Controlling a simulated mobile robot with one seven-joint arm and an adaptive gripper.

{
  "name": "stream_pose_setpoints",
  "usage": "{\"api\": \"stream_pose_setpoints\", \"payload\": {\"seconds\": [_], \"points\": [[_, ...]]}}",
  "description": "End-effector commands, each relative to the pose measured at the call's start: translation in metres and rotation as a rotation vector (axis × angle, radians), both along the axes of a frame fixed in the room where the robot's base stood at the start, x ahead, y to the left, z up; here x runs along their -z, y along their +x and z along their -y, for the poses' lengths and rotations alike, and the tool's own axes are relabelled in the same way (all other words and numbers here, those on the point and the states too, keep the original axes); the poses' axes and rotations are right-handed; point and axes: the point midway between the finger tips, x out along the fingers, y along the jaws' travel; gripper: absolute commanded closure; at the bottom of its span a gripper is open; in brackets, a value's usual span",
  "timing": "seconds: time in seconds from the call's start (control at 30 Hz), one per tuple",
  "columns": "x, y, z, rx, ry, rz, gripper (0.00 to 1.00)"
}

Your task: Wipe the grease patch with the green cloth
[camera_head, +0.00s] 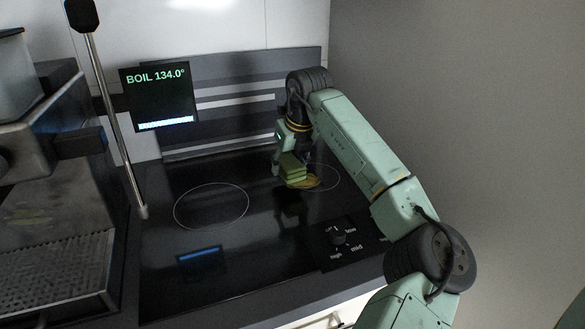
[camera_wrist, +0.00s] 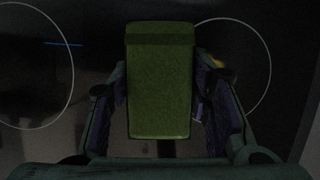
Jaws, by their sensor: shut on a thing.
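The green cloth, a folded block (camera_head: 291,166), is held between the fingers of my gripper (camera_head: 293,160), low over the right side of the black cooktop. In the wrist view the cloth (camera_wrist: 160,80) fills the space between the two fingers of my gripper (camera_wrist: 165,100). The yellow-brown grease patch (camera_head: 304,183) lies on the cooktop at the right burner ring, just below the cloth. A bit of the patch (camera_wrist: 217,62) shows beside the right finger in the wrist view; the rest is hidden. I cannot tell whether the cloth touches the patch.
A display reading BOIL 134.0° (camera_head: 158,97) stands behind on the left. A metal coffee machine (camera_head: 50,215) and a steel tube (camera_head: 118,130) flank the left side.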

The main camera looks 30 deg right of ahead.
Motion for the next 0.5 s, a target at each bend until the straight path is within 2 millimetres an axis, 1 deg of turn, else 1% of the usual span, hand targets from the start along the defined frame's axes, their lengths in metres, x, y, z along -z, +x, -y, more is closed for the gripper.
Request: {"api": "stream_pose_setpoints", "payload": {"seconds": [0.03, 0.1, 0.5], "points": [[-0.009, 0.002, -0.002, -0.004, -0.002, 0.001, 0.83], [-0.015, 0.004, -0.004, -0.006, -0.002, 0.002, 0.83], [-0.048, 0.012, -0.016, -0.017, -0.002, 0.002, 0.83]]}}
